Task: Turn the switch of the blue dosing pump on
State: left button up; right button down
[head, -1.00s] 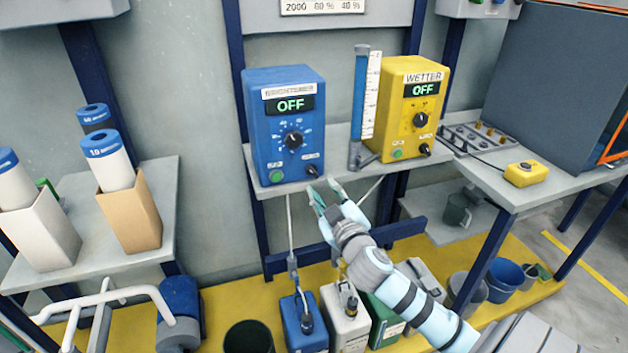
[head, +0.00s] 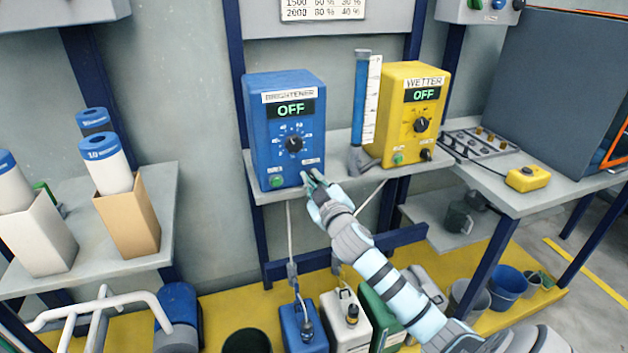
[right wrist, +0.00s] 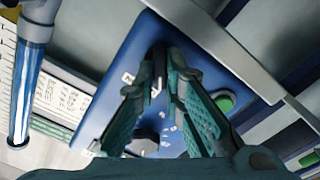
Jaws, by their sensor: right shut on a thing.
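The blue dosing pump (head: 261,145), labelled BRIGHTENER, stands on the grey shelf and its display reads OFF. Its front has a round black dial (head: 293,144) and a green button (head: 277,181) at the lower left. My right gripper (head: 311,180) is at the lower right corner of the pump's front, hiding the small black switch there in the head view. In the right wrist view, the black switch (right wrist: 158,62) shows between the fingertips, and the gripper is shut on it. My left gripper is not in view.
A yellow WETTER pump (head: 399,140), also OFF, and a blue measuring tube (head: 360,100) stand to the right on the shelf (head: 345,177). Canisters (head: 303,330) and a hose are below. A side shelf with cartridges in boxes (head: 128,222) is at left.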

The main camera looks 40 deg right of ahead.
jog(key=shift+m, duration=0.3)
jog(key=m, duration=0.3)
jog(key=shift+m, duration=0.3)
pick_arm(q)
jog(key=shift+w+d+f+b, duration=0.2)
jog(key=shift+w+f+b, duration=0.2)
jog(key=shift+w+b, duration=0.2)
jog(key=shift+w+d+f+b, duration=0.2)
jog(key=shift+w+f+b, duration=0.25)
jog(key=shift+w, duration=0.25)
pick_arm(e)
jog(key=shift+s+d+m, duration=0.1)
jog(key=shift+d+m, duration=0.05)
jog(key=shift+m, duration=2.35)
jog(key=shift+d+m, duration=0.15)
jog(key=shift+m, duration=2.35)
jog(key=c, duration=1.7)
grip_release()
